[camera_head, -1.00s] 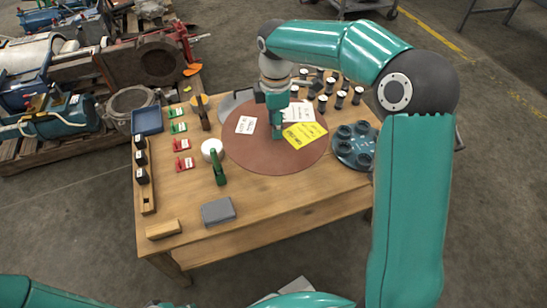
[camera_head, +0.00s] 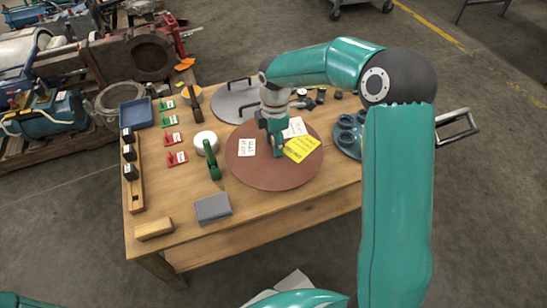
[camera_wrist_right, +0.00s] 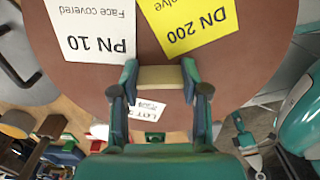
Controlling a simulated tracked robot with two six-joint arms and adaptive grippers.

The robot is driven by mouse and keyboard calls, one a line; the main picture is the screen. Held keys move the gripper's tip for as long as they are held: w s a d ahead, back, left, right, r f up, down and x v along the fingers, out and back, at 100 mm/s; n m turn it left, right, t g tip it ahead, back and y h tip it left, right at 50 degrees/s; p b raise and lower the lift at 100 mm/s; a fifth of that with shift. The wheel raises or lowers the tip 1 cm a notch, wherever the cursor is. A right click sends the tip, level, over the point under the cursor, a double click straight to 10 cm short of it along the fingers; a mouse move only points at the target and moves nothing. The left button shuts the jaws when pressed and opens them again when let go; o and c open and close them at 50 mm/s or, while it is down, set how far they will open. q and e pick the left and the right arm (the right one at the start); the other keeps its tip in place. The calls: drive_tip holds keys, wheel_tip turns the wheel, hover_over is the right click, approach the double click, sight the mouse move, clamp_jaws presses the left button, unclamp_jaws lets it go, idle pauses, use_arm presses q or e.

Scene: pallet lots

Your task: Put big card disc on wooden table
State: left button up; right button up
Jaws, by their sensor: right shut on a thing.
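The big card disc (camera_head: 262,176) is reddish brown, with white and yellow labels on its face. It is over the middle of the wooden table (camera_head: 250,222); I cannot tell whether it touches the top. My right gripper (camera_head: 278,152) is over the disc's middle. In the right wrist view my right gripper (camera_wrist_right: 165,80) is shut on a small beige piece at the disc (camera_wrist_right: 90,82), seemingly its grip. The labels there read "PN 10" and "DN 200". My left gripper is out of view.
A grey disc (camera_head: 232,105) with black handles lies behind the card disc. A white roll (camera_head: 205,142) and a green-handled tool (camera_head: 212,168) are close on its left. A blue-grey holder (camera_head: 346,148) is on its right, partly behind my arm. A grey box (camera_head: 212,208) is in front.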

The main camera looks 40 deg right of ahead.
drive_tip(key=shift+f+b, duration=1.15)
drive_tip(key=shift+f, duration=1.65)
drive_tip(key=shift+f, duration=0.1)
drive_tip(key=o, duration=1.2)
wheel_tip(320, 180, up, 12)
drive_tip(key=p, duration=0.5)
drive_tip(key=shift+s, duration=0.1)
